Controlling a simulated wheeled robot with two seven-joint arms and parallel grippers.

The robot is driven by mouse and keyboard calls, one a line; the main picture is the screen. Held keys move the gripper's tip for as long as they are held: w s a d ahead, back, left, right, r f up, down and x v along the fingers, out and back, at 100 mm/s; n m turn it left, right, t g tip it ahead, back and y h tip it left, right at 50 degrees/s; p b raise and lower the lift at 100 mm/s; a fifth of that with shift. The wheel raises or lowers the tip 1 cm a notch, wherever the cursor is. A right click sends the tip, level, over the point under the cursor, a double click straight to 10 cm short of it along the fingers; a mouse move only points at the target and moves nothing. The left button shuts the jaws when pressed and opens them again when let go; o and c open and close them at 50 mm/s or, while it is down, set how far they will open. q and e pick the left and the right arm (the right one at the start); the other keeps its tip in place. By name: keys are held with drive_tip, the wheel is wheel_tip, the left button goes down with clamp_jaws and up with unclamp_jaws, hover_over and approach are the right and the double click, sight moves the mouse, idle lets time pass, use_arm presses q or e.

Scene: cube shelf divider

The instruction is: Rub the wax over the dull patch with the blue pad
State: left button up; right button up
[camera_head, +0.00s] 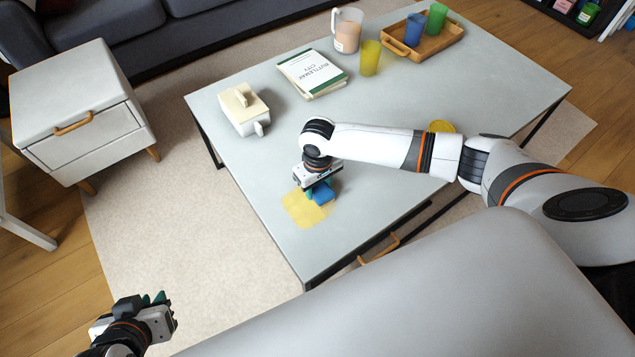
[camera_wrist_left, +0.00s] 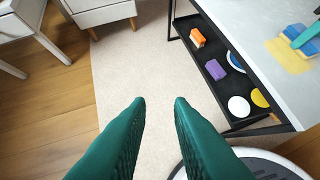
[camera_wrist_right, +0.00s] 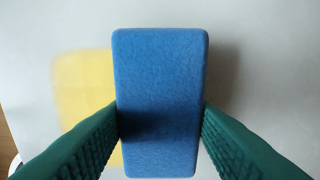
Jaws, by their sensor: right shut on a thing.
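The blue pad (camera_head: 322,194) is held by my right gripper (camera_head: 314,186), which is shut on its two sides. In the right wrist view the pad (camera_wrist_right: 160,100) sits between the green fingers, and part of the yellow patch (camera_wrist_right: 82,95) shows to its left. In the head view the yellow patch (camera_head: 299,209) lies on the grey table near its front left corner, with the pad at its right edge. I cannot tell whether the pad touches the table. My left gripper (camera_wrist_left: 158,105) is open and empty, off the table over the rug.
The table (camera_head: 240,145) also holds a white lidded box (camera_head: 244,108), a book (camera_head: 312,72), a pitcher (camera_head: 346,30), a yellow cup (camera_head: 370,58) and a wooden tray (camera_head: 440,45). An open black drawer (camera_wrist_left: 207,58) with several items sits under the tabletop. A white cabinet (camera_head: 75,110) stands at left.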

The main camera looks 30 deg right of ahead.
drive_tip(key=shift+s+d+f+p, duration=0.1)
drive_tip(key=shift+s+p, duration=0.25)
drive_tip(key=shift+s, duration=0.15)
drive_tip(key=shift+s+f+p, duration=0.15)
drive_tip(key=shift+s+p, duration=0.25)
drive_tip(key=shift+s, duration=0.15)
drive_tip(key=shift+w, duration=1.2)
drive_tip(key=shift+s+r+p, duration=0.4)
drive_tip(key=shift+s+p, duration=0.15)
drive_tip(key=shift+p, duration=0.3)
drive_tip(key=shift+s+f+p, duration=0.1)
drive_tip(key=shift+s+p, duration=0.4)
drive_tip(key=shift+s, duration=0.05)
drive_tip(key=shift+w+f+b, duration=0.15)
drive_tip(key=shift+w+b, duration=0.2)
drive_tip(key=shift+w, duration=0.45)
use_arm(q)
drive_tip(key=s+a+g+y, duration=0.1)
drive_tip(key=s+a+g, duration=0.1)
drive_tip(key=s+g, duration=0.2)
drive_tip(key=shift+s+f, duration=0.2)
drive_tip(key=shift+s, duration=0.95)
use_arm(e)
drive_tip(key=shift+w, duration=0.4)
use_arm(q)
drive_tip(key=shift+f, duration=0.15)
